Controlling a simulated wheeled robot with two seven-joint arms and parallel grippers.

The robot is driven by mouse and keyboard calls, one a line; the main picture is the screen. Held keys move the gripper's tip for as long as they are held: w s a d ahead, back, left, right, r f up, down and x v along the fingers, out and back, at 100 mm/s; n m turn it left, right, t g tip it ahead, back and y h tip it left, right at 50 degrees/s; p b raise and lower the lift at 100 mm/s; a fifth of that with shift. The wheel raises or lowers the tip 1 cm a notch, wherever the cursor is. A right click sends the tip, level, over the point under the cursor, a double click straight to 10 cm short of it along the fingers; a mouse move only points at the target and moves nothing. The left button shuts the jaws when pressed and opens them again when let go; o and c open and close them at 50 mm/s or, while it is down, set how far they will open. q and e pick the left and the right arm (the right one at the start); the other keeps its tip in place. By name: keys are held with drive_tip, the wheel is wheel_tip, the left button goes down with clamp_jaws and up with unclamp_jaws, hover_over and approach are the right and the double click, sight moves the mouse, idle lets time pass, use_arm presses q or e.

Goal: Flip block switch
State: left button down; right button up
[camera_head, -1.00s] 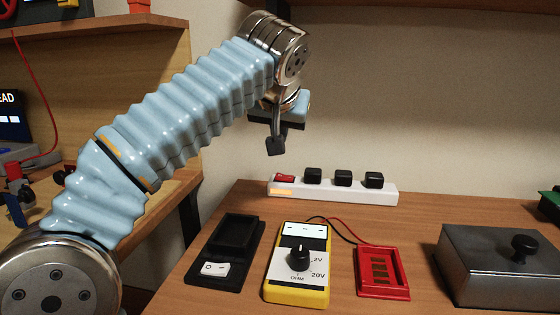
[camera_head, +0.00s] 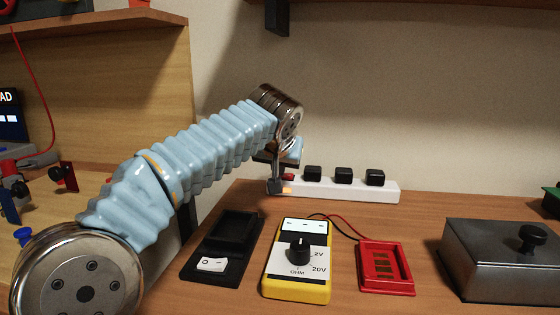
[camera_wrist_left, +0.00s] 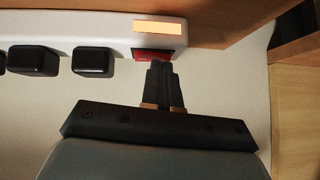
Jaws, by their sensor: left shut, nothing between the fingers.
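The white power block (camera_head: 345,191) stands at the back of the wooden table, with several black plugs along it. Its red switch (camera_head: 289,177) is at the left end, beside a lit orange strip (camera_head: 287,190). My left gripper (camera_head: 275,187) is shut and empty, with its fingertips at the block's left end. In the left wrist view the shut fingers (camera_wrist_left: 158,68) are at the red switch (camera_wrist_left: 153,55) and cover part of its edge. I cannot tell whether they touch it. The lit strip (camera_wrist_left: 159,27) lies beyond the switch. My right gripper is not in view.
A black tray with a white rocker (camera_head: 212,264), a yellow multimeter (camera_head: 298,270), a red holder (camera_head: 385,268) and a metal box with a black knob (camera_head: 505,262) stand nearer on the table. A wooden partition (camera_head: 150,80) rises at the left. The wall is close behind the block.

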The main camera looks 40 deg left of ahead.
use_arm(q)
drive_tip(key=shift+s+a+f+t+h+b, duration=0.15)
drive_tip(key=shift+f+t+h+b, duration=0.15)
drive_tip(key=shift+f+b, duration=0.3)
drive_tip(key=shift+s+a+r, duration=0.1)
drive_tip(key=shift+w+d+p, duration=0.35)
drive_tip(key=shift+w+d, duration=0.05)
drive_tip(key=shift+d, duration=0.35)
